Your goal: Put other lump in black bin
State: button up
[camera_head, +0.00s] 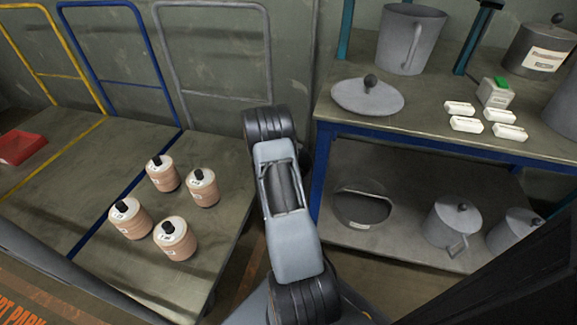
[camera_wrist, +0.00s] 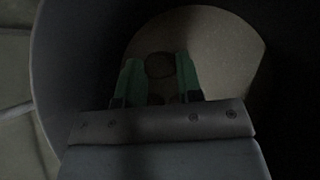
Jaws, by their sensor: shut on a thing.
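My gripper (camera_wrist: 160,80) shows in the wrist view, its two green fingers pointing into a dark, round-walled container (camera_wrist: 75,50). The fingers are shut on a small dark lump (camera_wrist: 160,66), which shows between the fingertips. The picture is dim, so its shape and material are hard to tell. A lit, pale patch of the container's floor (camera_wrist: 222,45) shows beyond the fingertips. In the head view my arm hangs in the middle and hides the gripper, the lump and the container. I cannot tell from there which container this is.
Several copper-coloured canisters (camera_head: 168,240) with black knobs stand on the low platform at left. A red tray (camera_head: 20,147) lies at far left. The workbench (camera_head: 430,120) at right holds a grey pot (camera_head: 408,40), a lid (camera_head: 367,97) and white blocks (camera_head: 466,124); pots (camera_head: 452,220) stand below.

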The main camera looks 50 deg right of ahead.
jog(key=o, duration=0.9)
jog(key=shift+r, duration=0.15)
jog(key=shift+r+p, duration=0.3)
jog(key=shift+r, duration=0.1)
jog(key=p+v, duration=0.5)
jog(key=v, duration=0.8)
jog(key=s+a+r+m+t+y, duration=0.2)
jog(key=s+a+r+m+t, duration=0.15)
jog(key=a+r, duration=0.9)
jog(key=s+a+r+m+t+y, duration=0.1)
jog(key=s+a+m+y, duration=0.1)
jog(key=s+a, duration=0.4)
jog(key=s+a+r+m+t+y, duration=0.1)
jog(key=s+a+m+t+y, duration=0.1)
jog(key=s+a, duration=0.5)
jog(key=a+m, duration=0.1)
jog(key=a, duration=0.3)
jog(key=shift+s+r+m, duration=0.15)
jog(key=shift+r+m, duration=0.1)
jog(key=shift+m, duration=0.1)
